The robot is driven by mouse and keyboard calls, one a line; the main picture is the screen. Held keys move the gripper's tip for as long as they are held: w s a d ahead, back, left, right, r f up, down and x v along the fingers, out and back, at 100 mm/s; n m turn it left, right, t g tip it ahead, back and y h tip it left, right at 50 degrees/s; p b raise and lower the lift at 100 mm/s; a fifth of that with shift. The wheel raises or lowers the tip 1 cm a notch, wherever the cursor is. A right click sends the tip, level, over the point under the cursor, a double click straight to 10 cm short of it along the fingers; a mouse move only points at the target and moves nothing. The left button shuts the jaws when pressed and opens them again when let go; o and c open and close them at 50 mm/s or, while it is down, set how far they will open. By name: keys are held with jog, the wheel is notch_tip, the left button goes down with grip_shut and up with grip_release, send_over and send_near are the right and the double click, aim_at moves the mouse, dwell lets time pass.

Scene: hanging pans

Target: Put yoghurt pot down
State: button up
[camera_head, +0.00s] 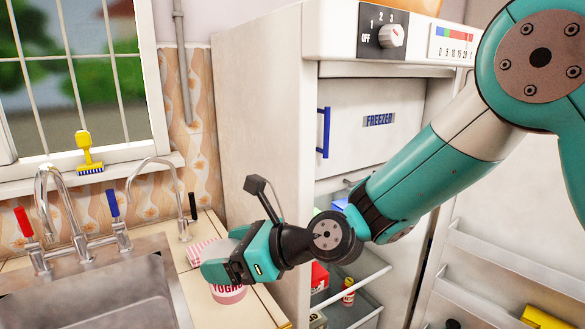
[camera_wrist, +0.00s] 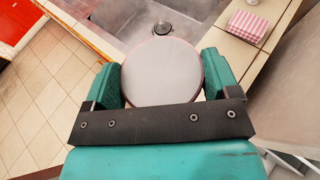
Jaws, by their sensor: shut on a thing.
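The yoghurt pot (camera_head: 229,294) is pink and white with lettering on its side, and my gripper partly hides it in the head view. In the wrist view its round pale lid (camera_wrist: 162,72) sits between the two teal fingers. My gripper (camera_head: 222,272) is shut on the pot, beside the sink at the counter's edge. In the wrist view the gripper (camera_wrist: 162,80) has one finger on each side of the lid. I cannot tell whether the pot's base touches the counter (camera_head: 262,303).
A steel sink (camera_head: 95,290) with taps is at the left. A pink-striped item (camera_head: 203,248) lies on the counter behind my gripper; it also shows in the wrist view (camera_wrist: 248,26). The open fridge (camera_head: 265,120) stands close on the right. A yellow brush (camera_head: 88,152) is on the sill.

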jog(key=w+d+f+m+t, duration=0.1)
jog(key=w+d+f, duration=0.4)
jog(key=d, duration=0.4)
jog(key=w+d+f+m+t, duration=0.1)
jog(key=w+d+f, duration=0.1)
jog(key=d+f, duration=0.65)
jog(key=s+d+f+m+t+h, duration=0.1)
jog(key=d+f, duration=0.3)
jog(key=d, duration=0.7)
jog(key=s+d+f+m+t+h, duration=0.1)
jog(key=s+d+f, duration=0.2)
jog(key=d, duration=0.8)
notch_tip(320, 180, down, 2)
jog(key=shift+s+f, duration=0.15)
jog(key=shift+f, duration=0.05)
